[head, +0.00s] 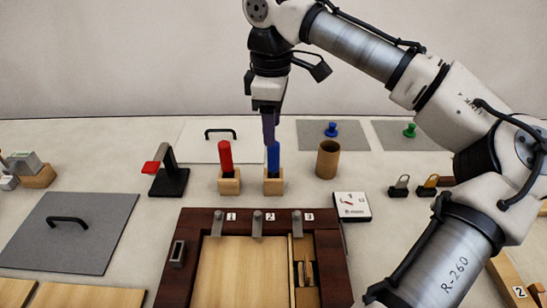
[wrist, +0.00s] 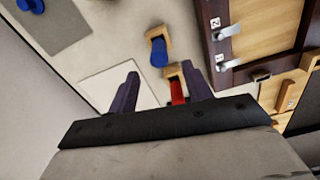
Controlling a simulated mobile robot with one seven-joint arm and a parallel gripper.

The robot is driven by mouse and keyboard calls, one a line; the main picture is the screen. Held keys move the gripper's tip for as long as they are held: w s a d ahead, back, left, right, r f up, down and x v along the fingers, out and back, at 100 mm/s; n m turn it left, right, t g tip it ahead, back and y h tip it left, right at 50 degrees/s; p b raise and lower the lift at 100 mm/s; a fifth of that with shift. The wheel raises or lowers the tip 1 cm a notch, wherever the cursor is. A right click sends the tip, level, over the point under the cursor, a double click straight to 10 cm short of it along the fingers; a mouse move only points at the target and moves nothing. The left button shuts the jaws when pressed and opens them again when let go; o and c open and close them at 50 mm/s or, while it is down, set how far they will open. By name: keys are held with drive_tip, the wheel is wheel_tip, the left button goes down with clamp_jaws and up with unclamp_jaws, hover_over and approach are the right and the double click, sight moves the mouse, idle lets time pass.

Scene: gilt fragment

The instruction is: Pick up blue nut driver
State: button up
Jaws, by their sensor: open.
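The blue nut driver (head: 273,157) stands upright in a small wooden block (head: 274,187), with only its blue handle showing. In the wrist view the blue handle (wrist: 159,53) lies just beyond the fingertips, outside the space between them. My gripper (head: 268,140) points down, close by the top of the blue handle in the head view. Its two dark fingers are apart in the wrist view (wrist: 161,80), with nothing held. I cannot tell whether a finger touches the handle.
A red-handled tool (head: 225,157) stands in a similar block just left of it. A brown cup (head: 327,160) stands to the right. A dark-framed wooden box (head: 190,262) lies in front, and a white panel with a handle (head: 195,148) lies behind.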

sight(274, 157)
wheel_tip(274, 157, down, 4)
drive_tip(key=shift+f, duration=0.1)
drive_tip(key=f, duration=0.5)
drive_tip(key=shift+d+p, duration=0.2)
drive_tip(key=shift+p, duration=0.2)
clamp_jaws()
drive_tip(key=shift+r, duration=0.1)
